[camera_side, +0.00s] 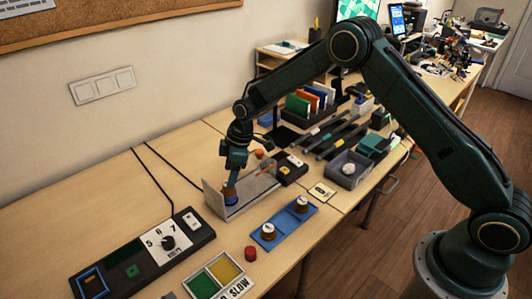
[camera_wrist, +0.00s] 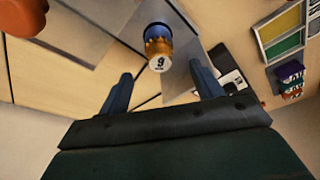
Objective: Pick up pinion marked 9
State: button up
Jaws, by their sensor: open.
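The pinion marked 9 (camera_wrist: 158,48) shows a white top with a black 9, a brown-gold body and a blue part. It stands at the left end of the grey bracket-like fixture (camera_side: 258,192); in the side view the pinion (camera_side: 230,195) is partly hidden by my gripper (camera_side: 233,178). My gripper is open and points down just above the pinion. In the wrist view my gripper (camera_wrist: 160,84) has its two fingers spread wide, with the pinion seen in the gap a little beyond the fingertips. I see nothing held, and contact cannot be told.
A blue tray (camera_side: 284,222) with two white-topped pinions lies in front of the fixture. A red knob (camera_side: 250,253), a green-and-yellow panel (camera_side: 216,275) and a dial box (camera_side: 143,255) are nearby. A grey bin (camera_side: 349,170) stands to the right. Bare table lies left of the fixture.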

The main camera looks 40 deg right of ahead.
jog(key=shift+x, duration=2.4)
jog(key=c, duration=1.1)
jog(key=shift+o, duration=0.2)
notch_tip(320, 180, up, 20)
